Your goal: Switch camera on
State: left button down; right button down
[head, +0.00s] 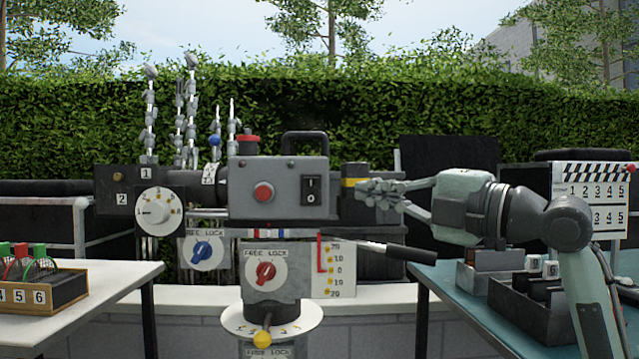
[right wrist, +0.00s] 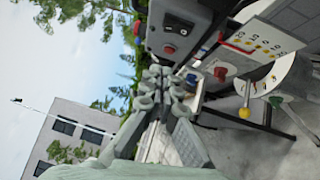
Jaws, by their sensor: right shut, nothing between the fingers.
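The grey film camera (head: 245,180) stands on its support in the middle of the head view. A black rocker switch (head: 311,190) marked I above O sits on its side panel, right of a round red button (head: 263,192). I cannot tell which side of the rocker is pressed. My right gripper (head: 368,189) is shut and empty, right of the switch, beside the camera's dark rear part with a yellow band (head: 354,182). I cannot tell whether it touches that part. In the right wrist view, the shut fingers (right wrist: 158,76) point toward the camera body (right wrist: 190,22). My left gripper is not in view.
Below the camera are red (head: 265,270) and blue (head: 202,251) lock knobs, and a dark handle (head: 396,250) sticks out to the right. A white table (head: 95,275) is at left; a teal table (head: 445,300) with trays and a clapperboard (head: 592,200) is at right.

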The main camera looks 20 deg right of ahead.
aim_at(304, 178)
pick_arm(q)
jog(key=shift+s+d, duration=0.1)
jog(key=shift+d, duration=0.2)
